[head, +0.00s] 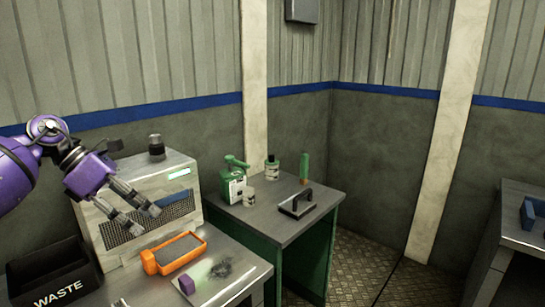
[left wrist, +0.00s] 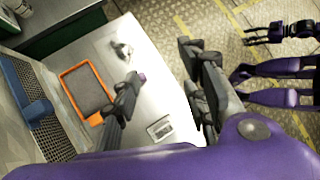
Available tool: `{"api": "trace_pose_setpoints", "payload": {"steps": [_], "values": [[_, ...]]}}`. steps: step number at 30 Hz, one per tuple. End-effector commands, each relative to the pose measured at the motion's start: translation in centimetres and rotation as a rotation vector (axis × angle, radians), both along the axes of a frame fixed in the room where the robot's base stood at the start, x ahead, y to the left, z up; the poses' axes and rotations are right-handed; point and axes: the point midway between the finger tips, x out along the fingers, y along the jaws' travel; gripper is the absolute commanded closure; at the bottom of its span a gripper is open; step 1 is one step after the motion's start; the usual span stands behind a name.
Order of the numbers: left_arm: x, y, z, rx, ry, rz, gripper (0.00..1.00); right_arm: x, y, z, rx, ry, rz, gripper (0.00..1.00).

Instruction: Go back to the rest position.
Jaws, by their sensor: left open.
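My left gripper (head: 147,219) reaches in from the left in the head view, with its purple arm behind it. Its two grey fingers are apart and nothing is between them. It hangs in the air before the grey machine with the mesh front (head: 150,205). In the left wrist view, the fingers of this gripper (left wrist: 160,65) stand apart above the bench. Purple and dark parts of my own body show at the right edge of that view.
An orange-framed tray (head: 179,252), a purple block (head: 186,284) and a dark smudge (head: 220,268) are on the near bench. A black WASTE bin (head: 52,275) stands at left.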

Motion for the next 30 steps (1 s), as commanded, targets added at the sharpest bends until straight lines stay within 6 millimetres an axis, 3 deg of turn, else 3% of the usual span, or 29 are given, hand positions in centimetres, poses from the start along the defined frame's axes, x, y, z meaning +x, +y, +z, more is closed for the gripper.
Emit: {"api": "trace_pose_setpoints", "payload": {"steps": [1,6,9,12,16,20,23,27,29,30], "values": [[-0.4,-2.7,-2.8,-0.086,0.038,0.009,0.6,0.5,0.2,0.4,0.003,-0.01,0.001,0.55],[-2.3,-11.8,-10.3,-0.47,0.206,0.155,0.6,1.3,0.8,1.1,0.014,-0.024,0.003,0.55],[-4.0,-15.5,-13.5,-0.703,0.338,0.302,0.6,0.9,0.8,1.2,0.014,-0.016,0.002,0.55],[-5.5,-17.7,-16.3,-0.929,0.489,0.489,0.6,0.5,0.7,1.2,0.013,-0.006,0.001,0.55],[-7.7,-18.1,-20.1,-1.205,0.704,0.786,0.6,0.5,0.7,1.5,0.013,-0.007,0.004,0.55],[-10.6,-16.5,-25.1,-1.45,0.928,1.136,0.6,0.8,0.8,1.9,0.016,-0.013,0.007,0.55],[-14.2,-14.6,-29.7,-1.616,1.102,1.435,0.6,0.9,0.8,2.1,0.015,-0.014,0.011,0.55],[-21.5,-11.9,-36.6,-1.809,1.334,1.888,0.6,0.9,0.8,2.3,0.015,-0.014,0.013,0.55],[-25.1,-11.2,-39.1,-1.871,1.42,2.072,0.6,1.0,0.8,2.4,0.015,-0.015,0.014,0.55],[-27.4,-10.9,-40.5,1.778,-1.372,-2.04,0.6,1.0,0.9,2.6,0.015,-0.016,0.014,0.55]]}}
